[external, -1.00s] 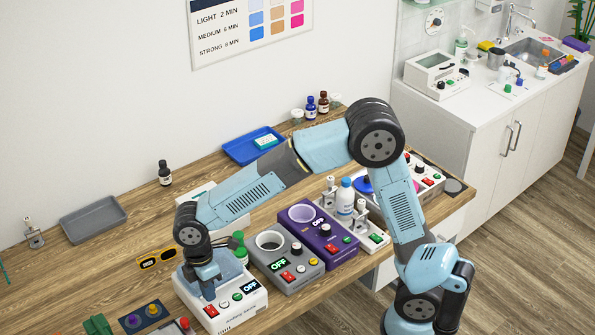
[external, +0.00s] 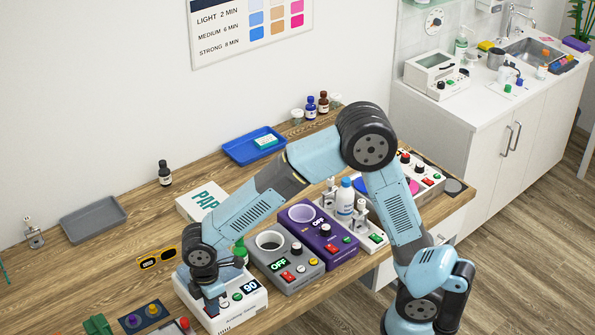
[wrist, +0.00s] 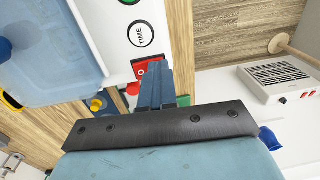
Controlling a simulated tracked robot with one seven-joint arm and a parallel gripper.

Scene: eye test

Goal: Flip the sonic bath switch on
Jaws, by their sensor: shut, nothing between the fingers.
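The sonic bath (external: 241,313) is a white box with a pale blue basin, at the table's front left. Its display (external: 249,286) is lit and appears to read 90. Its red switch (external: 211,311) is on the front panel. In the wrist view the red switch (wrist: 139,70) shows a white O mark and is partly hidden by my fingers, beside a TIME button (wrist: 140,34). My gripper (external: 214,305) is shut and empty, pointing down at the switch. It also shows in the wrist view (wrist: 153,88). I cannot tell whether the fingertips touch the switch.
A grey unit (external: 299,277) and a purple unit (external: 325,237), both reading OFF, stand close to the right. Orange glasses (external: 157,258) and a dark pad with knobs (external: 145,316) lie to the left. A paper box (external: 190,208) is behind.

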